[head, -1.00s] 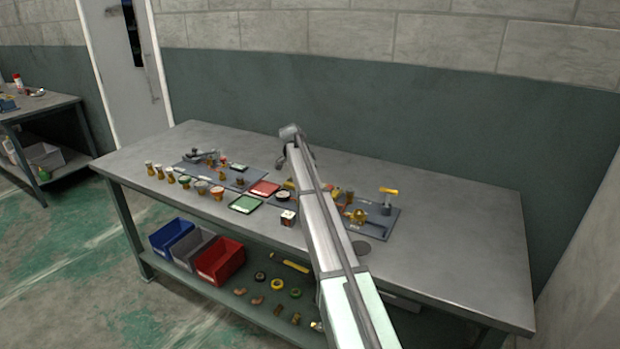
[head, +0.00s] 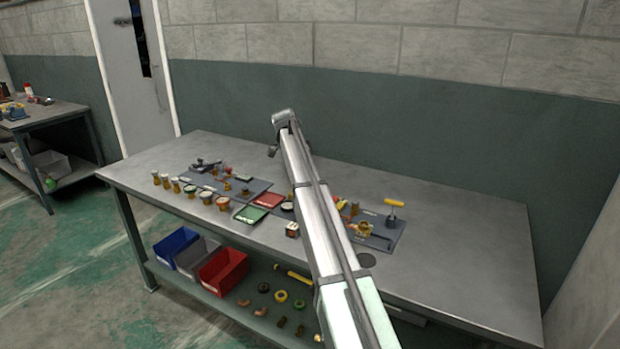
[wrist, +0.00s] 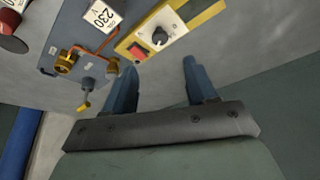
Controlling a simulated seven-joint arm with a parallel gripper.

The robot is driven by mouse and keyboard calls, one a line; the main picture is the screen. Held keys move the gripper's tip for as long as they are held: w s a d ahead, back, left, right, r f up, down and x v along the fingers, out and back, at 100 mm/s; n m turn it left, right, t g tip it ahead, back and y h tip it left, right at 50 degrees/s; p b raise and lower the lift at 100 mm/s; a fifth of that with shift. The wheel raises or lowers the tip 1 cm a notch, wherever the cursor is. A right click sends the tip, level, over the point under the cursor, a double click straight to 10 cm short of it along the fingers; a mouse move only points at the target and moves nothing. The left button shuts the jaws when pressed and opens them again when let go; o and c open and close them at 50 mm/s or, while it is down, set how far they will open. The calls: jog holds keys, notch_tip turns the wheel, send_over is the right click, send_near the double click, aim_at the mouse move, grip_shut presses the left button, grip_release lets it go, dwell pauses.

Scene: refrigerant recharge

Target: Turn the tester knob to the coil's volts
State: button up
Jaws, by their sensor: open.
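The tester is in the wrist view, a yellow-edged box (wrist: 206,17) with a pale panel and a red switch (wrist: 138,50). Its round knob (wrist: 160,33) has a black centre on a white dial; I cannot read the setting. A white tag reading 230 V (wrist: 103,15) is at the top left, on a grey board (wrist: 63,32) with brass fittings. My gripper (wrist: 159,66) is open, its two blue fingers apart and empty, with the knob ahead of the gap. In the head view my arm hides part of the bench, and I cannot make out the tester.
On the bench (head: 455,240) are several brass fittings at the left, a red tray (head: 268,200), a green tray (head: 250,215) and a yellow-handled valve (head: 394,205). Blue, grey and red bins stand on the lower shelf. The bench's right end is clear.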

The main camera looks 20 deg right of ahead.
jog(key=shift+v, duration=1.4)
jog(key=shift+a, duration=0.1)
